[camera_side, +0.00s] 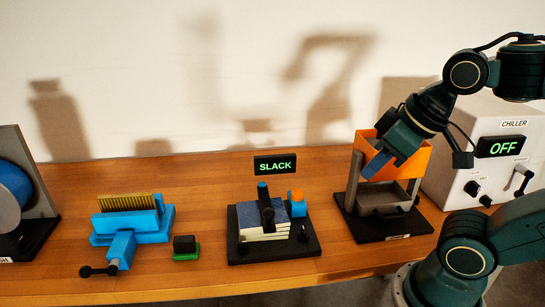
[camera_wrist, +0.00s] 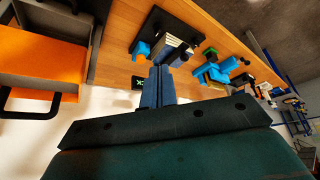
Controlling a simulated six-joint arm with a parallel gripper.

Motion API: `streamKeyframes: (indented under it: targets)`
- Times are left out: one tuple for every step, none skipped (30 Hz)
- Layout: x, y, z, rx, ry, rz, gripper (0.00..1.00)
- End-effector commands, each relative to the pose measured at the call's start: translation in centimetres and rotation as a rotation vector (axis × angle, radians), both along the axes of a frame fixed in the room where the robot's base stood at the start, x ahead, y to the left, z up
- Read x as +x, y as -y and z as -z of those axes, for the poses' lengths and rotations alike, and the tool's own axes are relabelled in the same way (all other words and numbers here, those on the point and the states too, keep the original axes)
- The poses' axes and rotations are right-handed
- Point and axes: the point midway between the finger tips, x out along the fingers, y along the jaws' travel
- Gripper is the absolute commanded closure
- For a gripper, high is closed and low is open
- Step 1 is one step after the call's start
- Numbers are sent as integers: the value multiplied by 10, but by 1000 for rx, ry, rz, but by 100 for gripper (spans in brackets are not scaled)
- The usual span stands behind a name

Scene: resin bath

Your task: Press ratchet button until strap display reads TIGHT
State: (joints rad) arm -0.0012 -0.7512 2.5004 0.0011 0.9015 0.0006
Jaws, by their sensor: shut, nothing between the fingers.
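The strap display (camera_side: 275,165) reads SLACK in green letters on a black panel. It stands behind a black base (camera_side: 246,254) that holds a blue and cream stack (camera_side: 262,222) with a black strap (camera_side: 266,210) over it. An orange button (camera_side: 296,195) tops a blue block (camera_side: 297,208) at the stack's right. My gripper (camera_side: 377,164) is shut and empty, in front of the orange bin, to the right of and above the button. In the wrist view my gripper (camera_wrist: 158,75) points toward the strap station (camera_wrist: 170,40), apart from it.
The orange bin (camera_side: 411,156) on a black stand is close to my gripper. A white chiller box (camera_side: 460,170) reading OFF stands at the right. A blue vise (camera_side: 122,245) and a small green and black block (camera_side: 185,247) sit left of the strap station. Bare wood lies between them.

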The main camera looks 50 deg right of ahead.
Motion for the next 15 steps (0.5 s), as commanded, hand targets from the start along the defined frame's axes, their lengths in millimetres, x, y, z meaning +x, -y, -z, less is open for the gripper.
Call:
streamKeyframes:
  targets:
    - [0,0,0,0,0,0,100]
    - [0,0,0,0,0,0,100]
    - [0,0,0,0,0,1,100]
    - [1,0,0,1,-1,2,100]
    - [1,0,0,1,-2,3,100]
    - [2,0,-1,2,-4,6,100]
    - [3,1,-1,3,-5,8,100]
    - [4,1,-2,4,-8,12,100]
    - [5,1,-3,5,-12,16,100]
    - [6,1,-3,8,-17,21,100]
    - [8,2,-4,10,-22,27,100]
    - [10,2,-5,13,-28,36,100]
    - [13,3,-6,16,-35,44,100]
    - [15,3,-7,19,-41,52,100]
    - [18,4,-8,23,-50,64,100]
